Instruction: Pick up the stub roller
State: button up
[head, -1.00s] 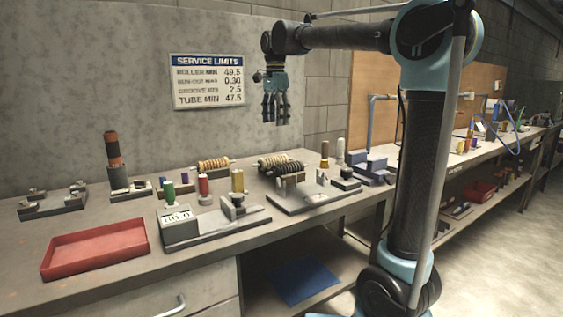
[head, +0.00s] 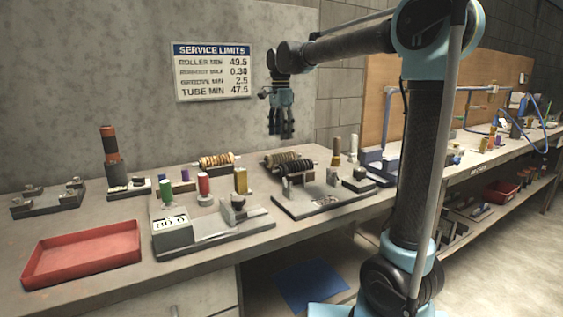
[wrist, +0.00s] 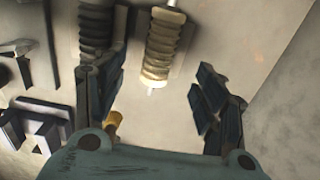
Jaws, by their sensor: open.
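Several ribbed rollers lie on the bench: a tan one (head: 216,160) at the back and dark ones (head: 292,166) to its right. I cannot tell for sure which is the stub roller. The wrist view shows a pale tan ribbed roller (wrist: 161,46) with a white end pin, lying between my fingers' lines, and a darker ribbed roller (wrist: 95,24) left of it. My gripper (head: 281,132) points down, open and empty, above the back of the bench.
A red tray (head: 85,255) sits at the bench's front left. A grey fixture (head: 172,232) and coloured cylinders, including a red one (head: 204,188) and a yellow one (head: 240,180), stand in the middle. An orange-and-black column (head: 110,150) stands at back left. The wall is close behind.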

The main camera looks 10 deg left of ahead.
aim_at(281, 153)
jog(key=shift+w+f, duration=0.15)
jog(key=shift+f, duration=4.1)
jog(key=shift+c, duration=0.3)
jog(key=c, duration=1.4)
